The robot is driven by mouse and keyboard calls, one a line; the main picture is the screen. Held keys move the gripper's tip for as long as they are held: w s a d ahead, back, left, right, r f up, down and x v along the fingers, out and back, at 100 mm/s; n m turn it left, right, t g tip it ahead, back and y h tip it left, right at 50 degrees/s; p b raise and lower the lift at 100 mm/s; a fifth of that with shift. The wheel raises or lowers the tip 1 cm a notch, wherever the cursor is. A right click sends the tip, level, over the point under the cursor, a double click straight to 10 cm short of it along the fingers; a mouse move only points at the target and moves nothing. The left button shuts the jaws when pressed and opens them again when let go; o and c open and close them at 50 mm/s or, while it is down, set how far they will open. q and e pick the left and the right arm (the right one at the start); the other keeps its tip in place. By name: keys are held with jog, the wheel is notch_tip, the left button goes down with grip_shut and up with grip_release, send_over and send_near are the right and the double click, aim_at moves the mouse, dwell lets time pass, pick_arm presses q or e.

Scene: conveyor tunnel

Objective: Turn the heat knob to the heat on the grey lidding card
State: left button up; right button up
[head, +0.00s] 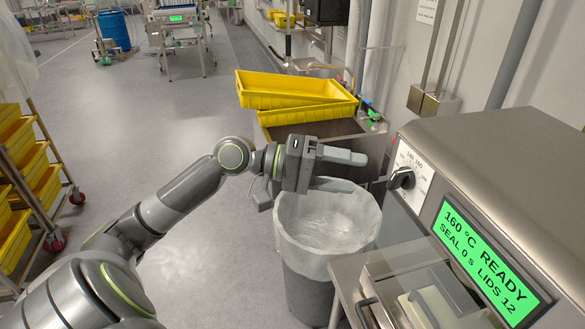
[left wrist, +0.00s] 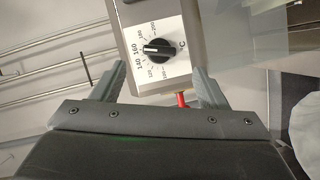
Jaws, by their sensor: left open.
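The black heat knob (head: 402,178) sits on a white dial plate on the sealing machine's left-hand face. In the left wrist view the knob (left wrist: 158,49) shows a white pointer line, which appears to point at 160. The machine's green display (head: 483,262) reads 160 °C, READY, SEAL 0 s, LIDS 12. My left gripper (head: 358,172) is open and empty, a little short of the knob. In the left wrist view its fingers (left wrist: 160,78) stand apart, with the knob beyond them. I cannot make out a grey lidding card. My right gripper is out of view.
A lined waste bin (head: 325,225) stands below my left gripper. Yellow trays (head: 295,90) lie on a bench behind it. The grey sealing machine (head: 500,160) fills the right side. A rack of yellow bins (head: 40,185) stands at the left. A red part (left wrist: 181,99) shows below the dial.

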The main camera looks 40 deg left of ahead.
pick_arm(q)
jog(key=p+v, duration=0.1)
jog(key=v, duration=0.8)
jog(key=shift+p, duration=0.4)
jog(key=shift+w+a+f, duration=0.1)
dwell(0.3)
